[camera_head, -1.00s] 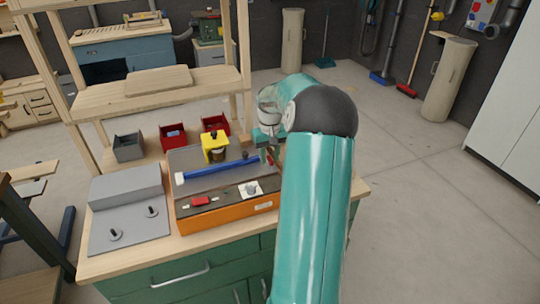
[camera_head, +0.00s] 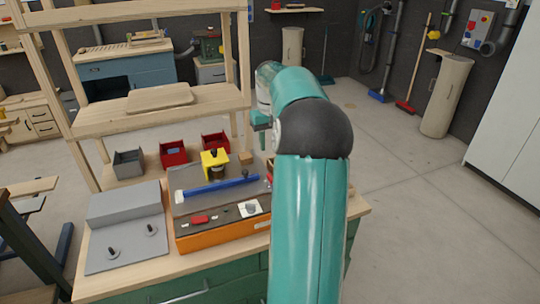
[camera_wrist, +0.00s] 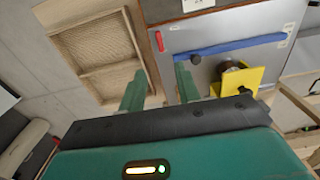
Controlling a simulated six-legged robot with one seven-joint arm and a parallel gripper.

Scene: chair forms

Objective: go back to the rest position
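My gripper (camera_head: 260,128) is up in the air above the back right of the workbench, beside the shelf's upright post, partly hidden by my own arm. In the wrist view my gripper (camera_wrist: 160,80) has its two green fingers apart with nothing between them. The workbench (camera_head: 125,278) lies below. A blue bar (camera_head: 215,187) lies on a grey plate, and it also shows in the wrist view (camera_wrist: 240,43). A yellow block (camera_head: 215,159) with a dark round part stands behind the bar.
A wooden shelf frame (camera_head: 160,118) stands close left of my gripper. Small bins, one grey (camera_head: 128,164) and two red (camera_head: 173,153), sit at the bench's back. An orange-sided panel (camera_head: 222,238) is in front. A shallow wooden tray (camera_wrist: 98,50) lies near. The floor right is clear.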

